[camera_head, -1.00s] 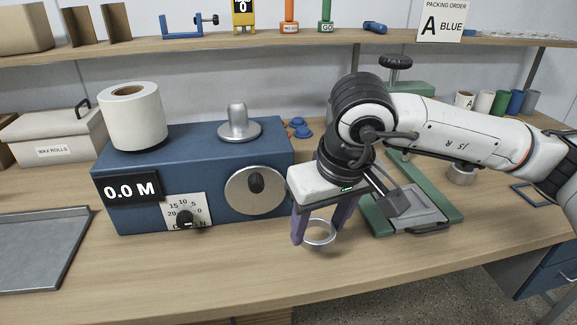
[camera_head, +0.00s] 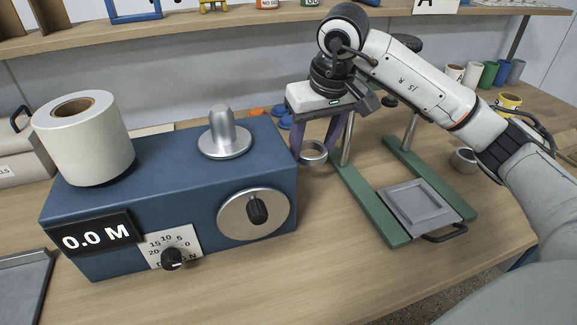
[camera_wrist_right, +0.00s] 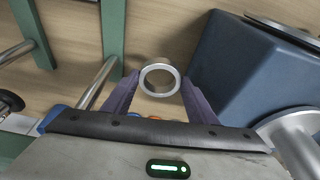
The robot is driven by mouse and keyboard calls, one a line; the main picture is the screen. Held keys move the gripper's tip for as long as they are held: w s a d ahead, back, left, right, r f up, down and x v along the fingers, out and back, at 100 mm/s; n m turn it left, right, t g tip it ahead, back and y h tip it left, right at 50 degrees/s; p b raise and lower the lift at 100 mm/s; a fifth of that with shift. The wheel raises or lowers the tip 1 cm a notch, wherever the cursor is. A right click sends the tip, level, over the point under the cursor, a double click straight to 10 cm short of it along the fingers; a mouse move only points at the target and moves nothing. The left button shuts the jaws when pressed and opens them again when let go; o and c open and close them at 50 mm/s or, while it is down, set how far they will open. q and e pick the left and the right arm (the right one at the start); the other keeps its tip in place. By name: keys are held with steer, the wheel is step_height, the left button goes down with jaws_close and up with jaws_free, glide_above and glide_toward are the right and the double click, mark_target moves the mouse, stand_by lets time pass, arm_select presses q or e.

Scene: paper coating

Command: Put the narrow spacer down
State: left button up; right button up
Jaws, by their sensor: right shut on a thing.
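The narrow spacer, a thin silver ring (camera_head: 314,158), is between the purple fingers of my right gripper (camera_head: 315,150), between the blue machine and the green press frame. The wrist view shows the ring (camera_wrist_right: 160,92) held at the fingertips of the right gripper (camera_wrist_right: 160,82), its opening facing the camera. The right gripper is shut on it. I cannot tell whether the ring touches the table. My left gripper is not in view.
The blue machine (camera_head: 170,185) with a white roll (camera_head: 85,140) stands left. The green press frame (camera_head: 372,200) with a grey tray (camera_head: 420,205) stands right. Blue pieces (camera_head: 285,121) lie behind. Another silver ring (camera_head: 463,160) sits further right. Bare table (camera_head: 300,285) lies in front.

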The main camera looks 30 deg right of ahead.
glide_above(310, 188)
steer(key=s, duration=0.1)
step_height(310, 188, down, 4)
steer(key=shift+f, duration=0.15)
steer(key=shift+a+f, duration=0.1)
steer(key=shift+f, duration=2.25)
steer(key=o, duration=1)
steer(key=shift+r, duration=0.1)
